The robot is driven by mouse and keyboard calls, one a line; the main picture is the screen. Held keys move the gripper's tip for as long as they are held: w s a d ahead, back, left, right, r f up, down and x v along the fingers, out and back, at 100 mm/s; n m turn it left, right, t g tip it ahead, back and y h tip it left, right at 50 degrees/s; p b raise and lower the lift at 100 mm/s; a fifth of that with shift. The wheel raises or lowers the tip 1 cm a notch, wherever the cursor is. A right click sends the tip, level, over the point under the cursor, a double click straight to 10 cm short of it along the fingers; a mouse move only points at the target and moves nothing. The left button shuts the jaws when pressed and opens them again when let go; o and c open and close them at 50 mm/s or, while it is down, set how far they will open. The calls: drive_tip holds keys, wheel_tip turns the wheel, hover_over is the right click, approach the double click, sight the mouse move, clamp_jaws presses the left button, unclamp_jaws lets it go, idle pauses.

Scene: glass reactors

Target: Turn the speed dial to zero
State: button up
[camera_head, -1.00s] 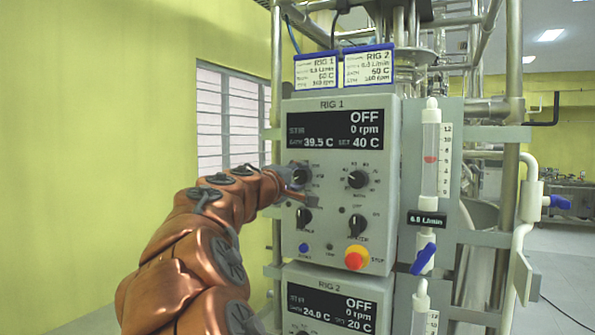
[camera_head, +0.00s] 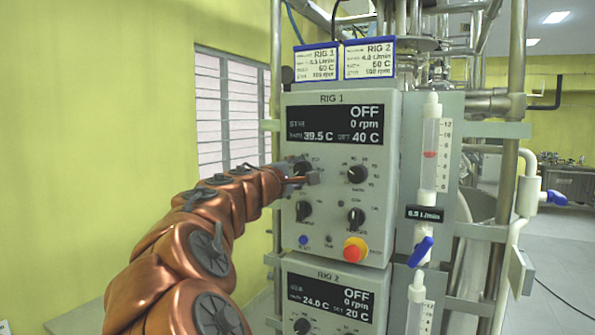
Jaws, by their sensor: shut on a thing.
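The RIG 1 control box (camera_head: 375,250) stands upright in front of me. Its display (camera_head: 335,124) reads OFF, 0 rpm, 39.5 C and set 40 C. My gripper (camera_head: 302,174) is at the upper left black dial (camera_head: 301,167) of this box, shut on that dial. The gripper's fingers partly cover the dial and its scale, and I cannot read its pointer or tell from its label whether it is the speed dial. The upper right dial (camera_head: 356,174) is free and uncovered.
Two lower knobs, left (camera_head: 304,211) and right (camera_head: 356,218), sit below the dials. A red-yellow stop button (camera_head: 355,249) and blue button (camera_head: 304,240) are lower still. A flow tube (camera_head: 430,150) stands right. The RIG 2 box (camera_head: 333,300) is below.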

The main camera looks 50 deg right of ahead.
drive_tip(key=o, duration=1.1)
drive_tip(key=shift+o, duration=0.2)
drive_tip(key=shift+a, duration=0.1)
drive_tip(key=v, duration=1.1)
drive_tip(key=shift+s+a, duration=0.15)
drive_tip(key=shift+a, duration=0.25)
